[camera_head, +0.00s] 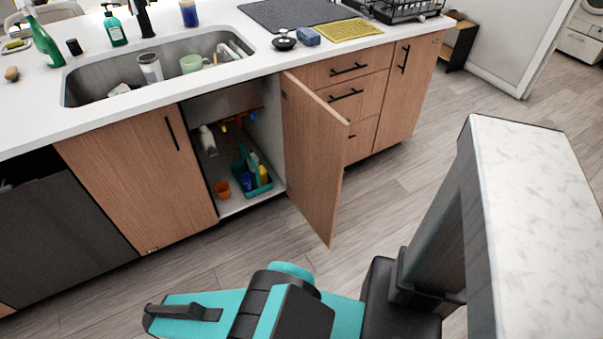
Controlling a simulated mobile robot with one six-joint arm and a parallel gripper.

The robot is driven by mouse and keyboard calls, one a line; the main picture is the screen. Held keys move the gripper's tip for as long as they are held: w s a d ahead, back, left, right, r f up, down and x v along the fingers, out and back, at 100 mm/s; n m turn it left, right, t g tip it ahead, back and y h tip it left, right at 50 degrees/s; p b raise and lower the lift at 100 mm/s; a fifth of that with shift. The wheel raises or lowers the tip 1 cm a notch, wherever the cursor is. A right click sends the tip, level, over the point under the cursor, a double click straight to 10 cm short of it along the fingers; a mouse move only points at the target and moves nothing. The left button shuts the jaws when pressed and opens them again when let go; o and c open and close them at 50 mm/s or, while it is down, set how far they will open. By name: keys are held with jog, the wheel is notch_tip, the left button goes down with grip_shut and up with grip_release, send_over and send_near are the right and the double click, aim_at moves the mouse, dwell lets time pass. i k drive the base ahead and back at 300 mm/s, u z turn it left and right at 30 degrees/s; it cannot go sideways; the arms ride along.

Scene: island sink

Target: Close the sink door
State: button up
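The sink door (316,155) is a wooden cabinet door below the sink. It stands wide open, hinged on its right side, and swings out toward me. The open sink cabinet (277,140) shows a teal caddy (252,175) with bottles, an orange cup (222,188) and a white bottle (208,140) inside. The door's handle is not visible from here. My teal and black arm shows at the bottom, in front of and apart from the door. I cannot make out my gripper's fingertips.
The left cabinet door (135,180) is shut, with a dark appliance (60,230) beside it. Drawers (345,92) and another shut door (405,85) lie to the right. The sink (105,78) holds cups. Wood floor (225,265) in front of the cabinets is clear.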

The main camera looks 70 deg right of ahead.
aim_at(315, 136)
jog(key=z, duration=0.3)
jog(key=k, duration=0.15)
jog(key=u, duration=1.95)
jog(key=k, duration=2.6)
jog(key=z, duration=0.35)
